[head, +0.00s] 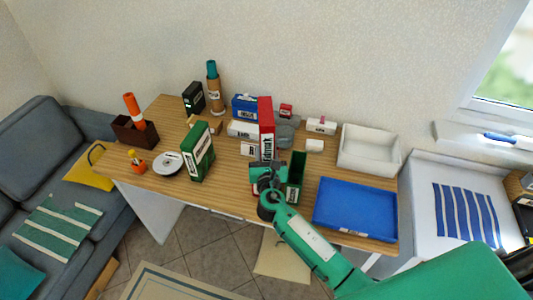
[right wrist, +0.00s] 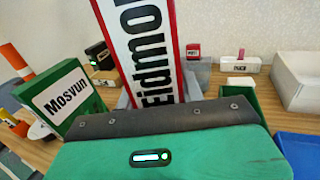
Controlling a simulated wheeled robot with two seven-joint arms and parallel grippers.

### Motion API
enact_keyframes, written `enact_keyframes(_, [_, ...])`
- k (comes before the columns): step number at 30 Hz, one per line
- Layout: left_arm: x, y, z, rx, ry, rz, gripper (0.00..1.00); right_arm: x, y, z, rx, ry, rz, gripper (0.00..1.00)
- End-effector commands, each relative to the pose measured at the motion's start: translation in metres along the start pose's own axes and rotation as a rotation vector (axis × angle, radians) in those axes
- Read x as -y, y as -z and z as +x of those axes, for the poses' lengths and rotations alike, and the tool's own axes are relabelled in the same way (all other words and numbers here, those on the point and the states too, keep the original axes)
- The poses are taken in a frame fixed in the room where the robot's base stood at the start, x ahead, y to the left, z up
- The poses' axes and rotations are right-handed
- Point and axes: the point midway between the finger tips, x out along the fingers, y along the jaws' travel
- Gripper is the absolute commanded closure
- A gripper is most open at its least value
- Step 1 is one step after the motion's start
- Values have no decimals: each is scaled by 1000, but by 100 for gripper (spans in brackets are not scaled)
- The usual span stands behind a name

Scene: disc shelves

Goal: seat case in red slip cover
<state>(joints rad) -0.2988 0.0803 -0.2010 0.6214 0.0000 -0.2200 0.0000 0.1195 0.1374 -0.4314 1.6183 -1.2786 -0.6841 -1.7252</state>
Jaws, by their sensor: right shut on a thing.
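A tall red case (head: 266,118) with a white lettered label stands upright near the middle of the table in the head view. In the right wrist view the red case (right wrist: 144,45) rises just beyond my gripper, its lower part hidden. My right gripper (head: 264,174) is shut on it from the near side. A narrow green box (head: 297,168) with a dark open top stands just right of the gripper; part of it (right wrist: 238,105) shows in the wrist view. I make out no separate red slip cover. My left gripper is out of view.
A green "Mosvun" box (head: 198,152) stands left of the gripper, beside a white plate (head: 168,163). A blue tray (head: 355,207) and a white bin (head: 369,150) lie to the right. Small boxes crowd the back. A brown holder (head: 135,132) stands far left.

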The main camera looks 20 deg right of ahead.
Motion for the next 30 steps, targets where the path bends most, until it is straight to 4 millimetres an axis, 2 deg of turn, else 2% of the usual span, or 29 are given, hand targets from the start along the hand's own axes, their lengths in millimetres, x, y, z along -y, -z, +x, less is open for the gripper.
enact_keyframes(24, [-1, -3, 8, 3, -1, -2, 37, 0, 14, 0, 3, 0, 1, 94])
enact_keyframes(25, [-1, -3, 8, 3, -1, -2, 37, 0, 15, 0, 1, 0, 1, 56])
enact_keyframes(27, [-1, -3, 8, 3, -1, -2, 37, 0, 15, 0, 1, 0, 1, 42])
enact_keyframes(30, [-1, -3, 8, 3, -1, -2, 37, 0, 15, 0, 1, 0, 0, 40])
